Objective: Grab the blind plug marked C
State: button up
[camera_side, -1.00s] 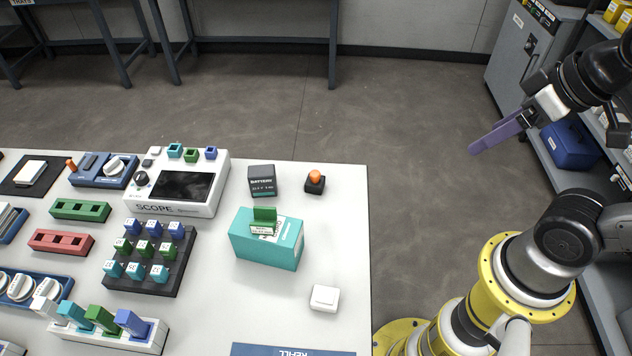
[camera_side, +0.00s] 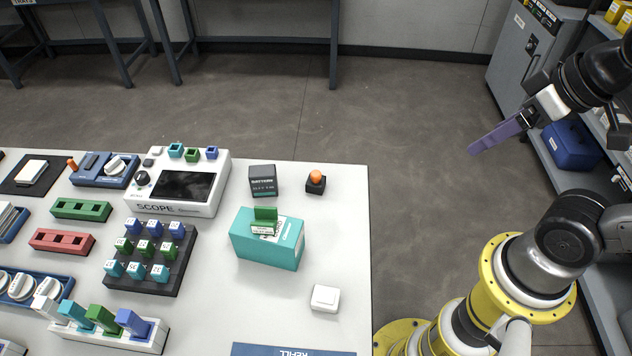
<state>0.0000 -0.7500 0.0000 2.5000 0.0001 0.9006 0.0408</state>
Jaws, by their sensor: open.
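Several small blind plugs in blue, green and teal, with white labelled tops, stand in rows in a dark plug tray (camera_side: 150,284) at the left of the white table. One of them is a green plug (camera_side: 145,248) near the middle of the tray. The letters on the tops are too small to read, so I cannot tell which is marked C. My gripper (camera_side: 485,144), with purple fingers, is open and empty. It hangs at the upper right, beyond the table's right edge and far from the tray.
A scope (camera_side: 181,186) stands behind the tray. A teal box (camera_side: 266,240) with a green piece on top, a battery box (camera_side: 262,180), an orange-topped button (camera_side: 316,182) and a white block (camera_side: 325,298) stand right of it. A rack of coloured pieces (camera_side: 108,335) is in front.

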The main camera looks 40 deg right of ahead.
jog(key=w+r+m, duration=0.6)
jog(key=w+m, duration=0.1)
jog(key=w, duration=0.2)
jog(key=m+g, duration=0.4)
jog(key=g, duration=0.2)
send_over(316, 173)
notch_tip(316, 173, down, 20)
notch_tip(316, 173, down, 7)
jog(key=shift+d+f, duration=0.1)
jog(key=shift+f, duration=3.15)
grip_shut()
